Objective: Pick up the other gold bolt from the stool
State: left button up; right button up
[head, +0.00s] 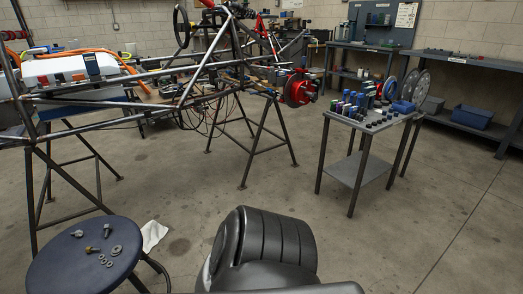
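The round dark blue stool (60,268) stands at the lower left, its seat cut by the bottom edge of the head view. Small hardware lies on its seat. A bolt with a yellowish tint (91,250) lies near the middle. Another bolt (77,233) lies farther back, and a greyer bolt (107,230) lies to its right; their exact colours are hard to tell at this size. A washer (116,250) and smaller rings (105,261) lie to the right of the bolts. Neither of my grippers shows; only a dark arm link of mine is at the bottom.
A tube chassis (185,90) on stands spans the area behind the stool. A white cloth (153,235) lies on the floor beside the stool. A small grey table (352,118) with bottles and parts stands to the right. Workbenches line the back. Floor at the right is clear.

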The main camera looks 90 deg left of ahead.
aim_at(88, 250)
jog(key=u, duration=2.65)
jog(key=i, duration=2.6)
jog(key=u, duration=2.95)
jog(key=i, duration=0.55)
jog(key=u, duration=0.55)
